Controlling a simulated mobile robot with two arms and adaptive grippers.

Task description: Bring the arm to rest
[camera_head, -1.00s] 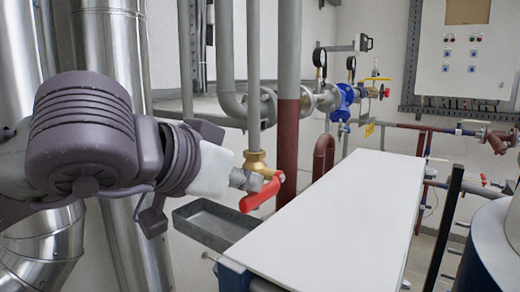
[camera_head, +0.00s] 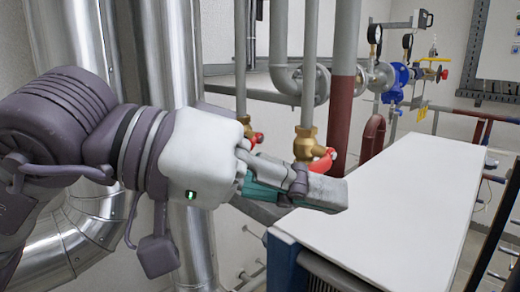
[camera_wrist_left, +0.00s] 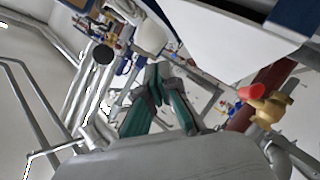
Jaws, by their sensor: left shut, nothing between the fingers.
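My left gripper (camera_head: 328,192) reaches in from the left in the head view, its fingers together and pointing right. It is shut and empty, in front of a brass valve with a red handle (camera_head: 312,150) and above the near left corner of the white tabletop. In the left wrist view the closed fingers (camera_wrist_left: 157,75) show in the middle. A brass valve with a red handle (camera_wrist_left: 265,105) is at the right there, apart from the fingers. My right gripper is in neither view.
The white tabletop (camera_head: 390,220) is bare. A second brass valve (camera_head: 246,128) and grey vertical pipes stand behind my gripper. A dark red pipe (camera_head: 338,120) rises beside the table. Shiny ducts (camera_head: 150,60) stand at the left. A blue valve (camera_head: 397,80) and gauges are at the back.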

